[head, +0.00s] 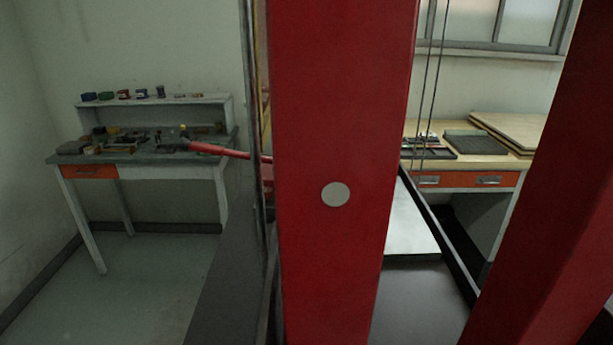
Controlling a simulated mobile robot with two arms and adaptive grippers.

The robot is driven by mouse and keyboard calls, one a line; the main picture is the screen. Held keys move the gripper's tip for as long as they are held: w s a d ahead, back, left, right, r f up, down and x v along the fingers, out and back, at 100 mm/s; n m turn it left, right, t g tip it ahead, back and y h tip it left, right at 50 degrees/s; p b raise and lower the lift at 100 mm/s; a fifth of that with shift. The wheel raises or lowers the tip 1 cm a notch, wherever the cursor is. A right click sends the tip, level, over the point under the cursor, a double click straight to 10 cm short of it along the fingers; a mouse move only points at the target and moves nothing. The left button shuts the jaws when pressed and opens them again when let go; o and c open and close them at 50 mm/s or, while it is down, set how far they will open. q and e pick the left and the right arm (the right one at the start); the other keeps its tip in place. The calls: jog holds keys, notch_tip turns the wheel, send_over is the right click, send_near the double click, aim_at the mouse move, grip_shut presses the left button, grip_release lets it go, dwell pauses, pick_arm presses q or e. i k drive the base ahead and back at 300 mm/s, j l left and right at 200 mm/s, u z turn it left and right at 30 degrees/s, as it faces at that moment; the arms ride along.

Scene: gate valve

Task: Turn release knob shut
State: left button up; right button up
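No release knob can be made out in the head view. A wide red upright (335,260) fills the middle of the view, very close, and hides what is behind it. A pale round disc (335,194) sits flat on its face; I cannot tell what it is. A red rod (222,151) sticks out to the left from behind the upright. Neither of my grippers is in view.
A second red bar (556,190) slants across the right side. A workbench with an orange drawer (89,172) and small tools stands at the back left. Another bench (484,160) with trays and boards stands behind right. Floor (135,280) at left is clear.

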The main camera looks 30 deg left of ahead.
aim_at(268, 190)
jog(key=u, duration=1.05)
jog(key=j+z, duration=0.15)
jog(key=j, duration=0.55)
jog(key=k+j+z, duration=0.15)
jog(key=j, duration=0.55)
